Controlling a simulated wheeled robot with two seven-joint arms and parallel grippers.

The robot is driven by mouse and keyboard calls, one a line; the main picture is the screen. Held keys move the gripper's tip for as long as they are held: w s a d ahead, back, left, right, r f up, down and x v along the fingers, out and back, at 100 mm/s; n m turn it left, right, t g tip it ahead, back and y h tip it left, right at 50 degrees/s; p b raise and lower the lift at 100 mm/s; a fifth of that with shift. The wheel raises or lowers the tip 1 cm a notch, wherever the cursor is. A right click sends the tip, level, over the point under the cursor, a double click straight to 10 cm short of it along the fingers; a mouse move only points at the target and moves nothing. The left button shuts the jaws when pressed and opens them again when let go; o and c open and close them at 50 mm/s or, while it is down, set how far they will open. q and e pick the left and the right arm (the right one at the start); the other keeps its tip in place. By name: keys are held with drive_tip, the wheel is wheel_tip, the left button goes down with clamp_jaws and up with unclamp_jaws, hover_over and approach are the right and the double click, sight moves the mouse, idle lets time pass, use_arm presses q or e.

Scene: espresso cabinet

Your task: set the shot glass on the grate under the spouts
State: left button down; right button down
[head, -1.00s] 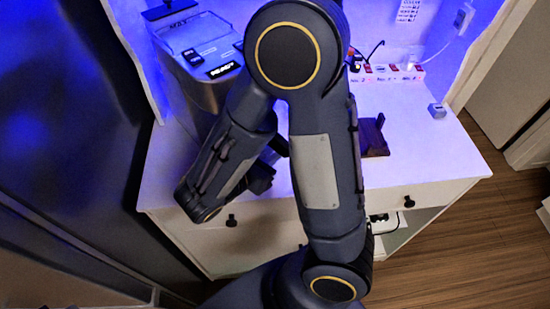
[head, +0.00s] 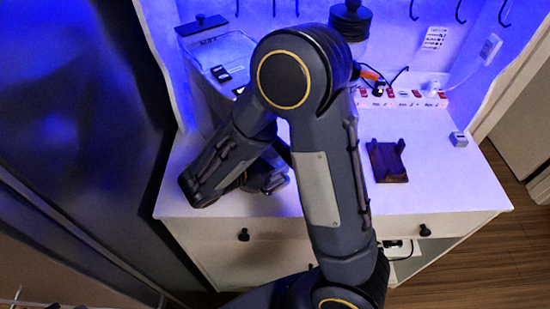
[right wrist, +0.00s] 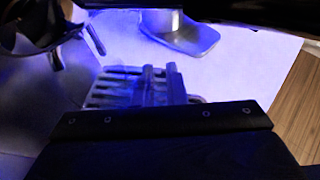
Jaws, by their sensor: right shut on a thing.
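My right arm crosses the middle of the head view, and its gripper (head: 262,181) is low over the counter, in front of the espresso machine (head: 215,75). The gripper is shut on a small pale, shiny thing, which I take as the shot glass; the arm and dimness hide most of it. In the right wrist view, the dark gripper body fills the bottom, with the narrow fingers (right wrist: 163,84) in front of the slatted grate (right wrist: 103,92). Whether the glass touches the grate cannot be told. Dark metal spout-like parts (right wrist: 35,32) hang at upper left. My left gripper is out of view.
A dark wooden stand (head: 388,162) sits on the white counter (head: 440,190) to the right. Behind it are a power strip (head: 402,98) and a black-topped canister (head: 351,18). A grey flat base (right wrist: 185,38) stands beyond the grate. The right front counter is clear.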

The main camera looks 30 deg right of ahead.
drive_tip(key=shift+w+f, duration=0.1)
drive_tip(key=shift+f, duration=0.1)
drive_tip(key=c, duration=1.4)
unclamp_jaws()
